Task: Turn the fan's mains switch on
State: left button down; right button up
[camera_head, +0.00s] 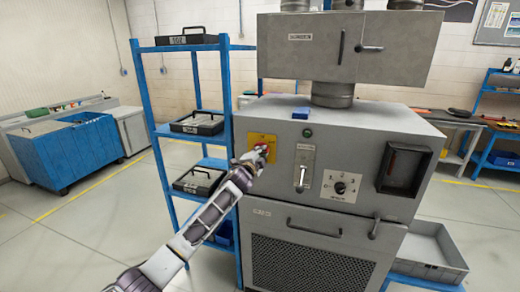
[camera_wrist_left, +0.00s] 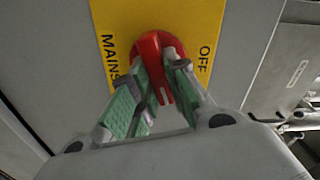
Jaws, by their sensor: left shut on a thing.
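The mains switch is a red rotary knob (camera_wrist_left: 160,52) on a yellow plate (camera_wrist_left: 125,15) marked MAINS and OFF. In the head view the yellow plate (camera_head: 262,140) is at the upper left of the grey cabinet's front (camera_head: 330,150), with the red knob (camera_head: 262,148) partly hidden by my gripper. My left gripper (camera_head: 252,160) is at the knob. In the left wrist view the green-padded fingers of my left gripper (camera_wrist_left: 158,88) are shut on the knob, one on each side. My right gripper is not in view.
A lever (camera_head: 301,178) and a dial (camera_head: 341,187) sit right of the yellow plate on the cabinet front. A blue shelf rack (camera_head: 144,95) with black trays stands close on the left. A grey crate (camera_head: 432,245) is at lower right.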

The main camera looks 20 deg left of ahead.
pick_arm(q)
jog(key=m+p, duration=0.1)
jog(key=m, duration=0.2)
jog(key=shift+f, duration=0.15)
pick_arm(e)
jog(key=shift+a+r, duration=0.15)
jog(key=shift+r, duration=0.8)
pick_arm(q)
jog(key=shift+f+m, duration=0.1)
jog(key=shift+m, duration=0.2)
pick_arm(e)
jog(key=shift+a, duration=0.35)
pick_arm(q)
jog(key=c, duration=1.4)
grip_release()
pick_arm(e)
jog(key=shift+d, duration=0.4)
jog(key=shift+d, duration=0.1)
pick_arm(q)
jog(key=shift+s, duration=0.15)
